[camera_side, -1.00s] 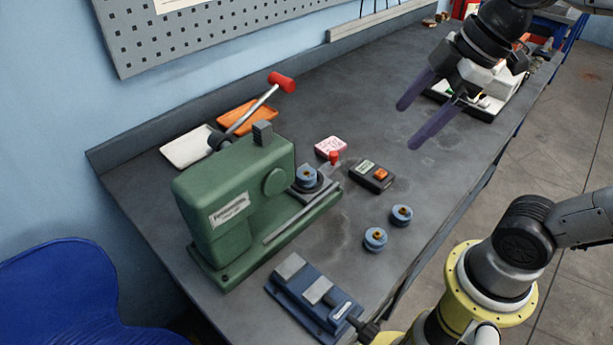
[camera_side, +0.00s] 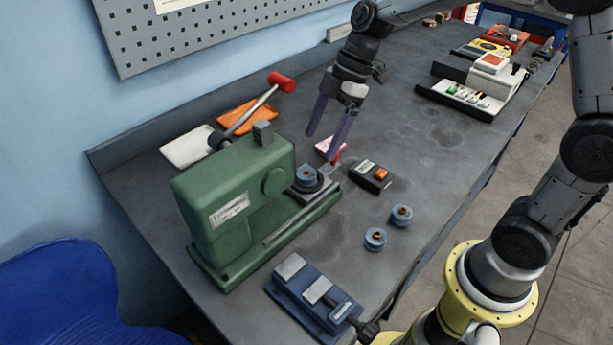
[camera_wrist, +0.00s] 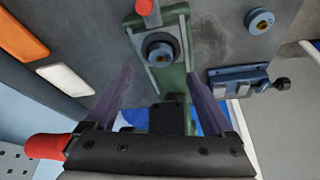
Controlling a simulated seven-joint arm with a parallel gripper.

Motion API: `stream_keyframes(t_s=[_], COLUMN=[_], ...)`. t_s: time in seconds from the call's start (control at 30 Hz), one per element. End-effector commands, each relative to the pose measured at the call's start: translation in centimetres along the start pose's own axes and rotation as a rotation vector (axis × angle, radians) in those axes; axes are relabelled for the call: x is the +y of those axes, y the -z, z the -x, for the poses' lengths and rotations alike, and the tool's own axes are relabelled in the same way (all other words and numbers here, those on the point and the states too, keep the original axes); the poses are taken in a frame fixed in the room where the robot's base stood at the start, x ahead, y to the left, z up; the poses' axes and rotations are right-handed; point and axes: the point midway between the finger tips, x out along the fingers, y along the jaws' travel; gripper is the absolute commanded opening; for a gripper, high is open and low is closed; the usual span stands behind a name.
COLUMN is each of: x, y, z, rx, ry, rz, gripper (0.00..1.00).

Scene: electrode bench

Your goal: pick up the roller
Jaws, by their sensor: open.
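A blue roller with a brass centre (camera_side: 308,175) sits on the slide of the green machine (camera_side: 222,205); it also shows in the wrist view (camera_wrist: 159,51). Two similar rollers stand on the bench, one nearer (camera_side: 375,238) and one a little farther back (camera_side: 401,214). One of these shows at the top right of the wrist view (camera_wrist: 259,20). My gripper (camera_side: 321,146) is open and empty, with its purple fingers pointing down above the bench, just behind the machine's slide. In the wrist view its fingers (camera_wrist: 160,73) spread on either side of the machine.
The machine's red-knobbed lever (camera_side: 282,82) rises left of my gripper. Orange (camera_side: 248,116) and white (camera_side: 187,148) trays lie behind. A black box with an orange button (camera_side: 371,176) and a blue vise (camera_side: 312,297) stand nearby. The bench middle is clear.

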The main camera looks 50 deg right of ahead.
Motion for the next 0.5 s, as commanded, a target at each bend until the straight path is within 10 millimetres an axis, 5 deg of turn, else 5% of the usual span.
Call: stream_keyframes(t_s=[0.5], x=[-0.2], y=[0.2], z=[-5.6], rx=[-0.002], ry=[0.003], rz=[0.0], gripper=[0.87])
